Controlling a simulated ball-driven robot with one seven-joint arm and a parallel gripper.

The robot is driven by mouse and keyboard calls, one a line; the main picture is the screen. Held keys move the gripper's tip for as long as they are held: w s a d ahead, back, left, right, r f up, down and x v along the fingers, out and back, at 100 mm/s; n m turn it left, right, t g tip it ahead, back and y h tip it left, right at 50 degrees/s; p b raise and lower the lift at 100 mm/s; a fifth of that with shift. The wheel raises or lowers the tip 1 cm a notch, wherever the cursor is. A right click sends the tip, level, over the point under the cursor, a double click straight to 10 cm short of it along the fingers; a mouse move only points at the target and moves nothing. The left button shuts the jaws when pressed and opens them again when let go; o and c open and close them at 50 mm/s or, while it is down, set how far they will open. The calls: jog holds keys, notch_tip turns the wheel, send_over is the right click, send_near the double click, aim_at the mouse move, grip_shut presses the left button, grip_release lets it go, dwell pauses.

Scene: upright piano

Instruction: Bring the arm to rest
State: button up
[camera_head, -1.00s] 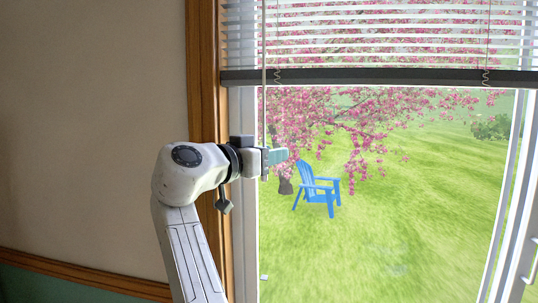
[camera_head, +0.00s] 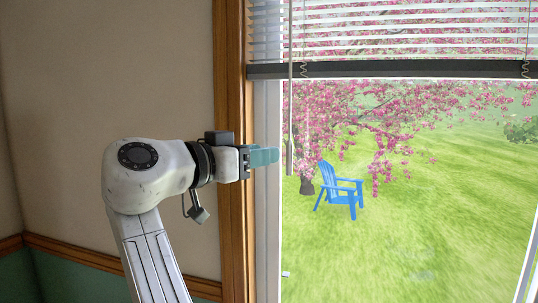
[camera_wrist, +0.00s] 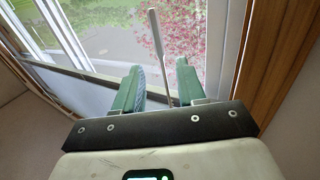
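My gripper (camera_head: 276,155) shows in the head view at the end of my raised white arm. It points right, towards the window, in front of the window frame's left side. In the wrist view its two green fingers (camera_wrist: 160,66) stand apart with a gap between them, so it is open. The blind's thin wand (camera_head: 290,120) hangs just right of the fingertips in the head view. In the wrist view the wand (camera_wrist: 157,38) lines up with the gap, and neither finger is seen closed on it.
A window with a raised blind (camera_head: 400,69) fills the right side. Its wooden trim (camera_head: 233,100) runs behind my gripper. A bare wall (camera_head: 110,70) lies to the left. A blue chair (camera_head: 341,190) stands on the lawn outside.

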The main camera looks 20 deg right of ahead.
jog(key=shift+a, duration=0.1)
jog(key=s+d+f+n+g+y, duration=0.1)
jog(key=d+f, duration=0.2)
jog(key=f, duration=0.5)
jog(key=d+f+n+y+p, duration=0.15)
jog(key=d+f, duration=0.25)
jog(key=f, duration=0.4)
jog(key=s+d+f+n+g+y, duration=0.1)
jog(key=d+f+n+y, duration=0.15)
jog(key=f, duration=0.55)
jog(key=s+d+f+n+g+y, duration=0.1)
jog(key=s+d+f, duration=0.35)
jog(key=f, duration=0.35)
jog(key=s+d+f+n+g+y, duration=0.1)
jog(key=s+d+f+y, duration=0.15)
jog(key=s+f, duration=0.45)
jog(key=s+f+n+g+y, duration=0.1)
jog(key=s+f+y, duration=0.1)
jog(key=s+f, duration=0.3)
jog(key=s+f+n+g+y+p, duration=0.1)
jog(key=s+f, duration=0.5)
jog(key=s, duration=0.8)
jog(key=s+f+n+g+y+p, duration=0.1)
jog(key=s+f+y, duration=0.3)
jog(key=s, duration=0.6)
jog(key=shift+s+f+n+g, duration=0.25)
jog(key=shift+f+n+g, duration=0.25)
jog(key=shift+f+n, duration=0.3)
jog(key=shift+a, duration=0.1)
